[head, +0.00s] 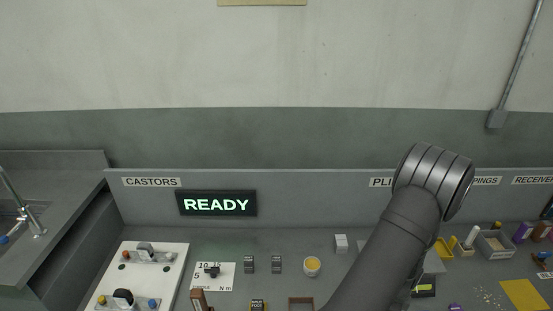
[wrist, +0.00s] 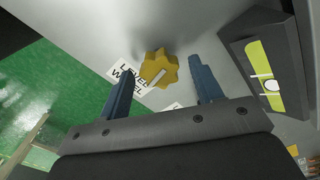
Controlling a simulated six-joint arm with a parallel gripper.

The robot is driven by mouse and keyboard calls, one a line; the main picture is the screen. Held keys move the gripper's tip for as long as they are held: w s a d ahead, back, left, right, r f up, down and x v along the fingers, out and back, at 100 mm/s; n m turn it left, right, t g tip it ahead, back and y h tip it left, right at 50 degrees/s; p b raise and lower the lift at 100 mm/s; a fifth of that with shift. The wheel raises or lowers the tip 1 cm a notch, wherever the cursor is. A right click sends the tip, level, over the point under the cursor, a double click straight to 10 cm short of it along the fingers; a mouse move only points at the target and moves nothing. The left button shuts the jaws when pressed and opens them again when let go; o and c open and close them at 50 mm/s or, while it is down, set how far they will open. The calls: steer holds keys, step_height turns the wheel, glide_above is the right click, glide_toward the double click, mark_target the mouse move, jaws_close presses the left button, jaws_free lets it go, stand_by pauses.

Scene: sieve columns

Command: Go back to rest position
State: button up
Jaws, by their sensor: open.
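My gripper (wrist: 163,68) shows in the wrist view as two dark blue fingers, spread apart with a gap between them. A yellow lobed wheel (wrist: 152,62) with a pale bar across it lies beyond the gap between the fingertips. I cannot tell how far it is from them. A white label (wrist: 120,75), partly covered, reads something like "LEVEL WHEEL". Nothing is visibly held. In the head view my dark arm (head: 390,245) rises from the bottom at right, and the gripper itself is hidden.
A dark block with a yellow-green vial (wrist: 272,80) stands right of the fingers. In the head view, a "READY" sign (head: 216,204) stands at the back, with a white panel (head: 142,262), a yellow-topped cup (head: 312,265) and a grey bin (head: 495,243) on the bench.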

steer(key=shift+m, duration=1.6)
steer(key=shift+o, duration=0.2)
stand_by(1.4)
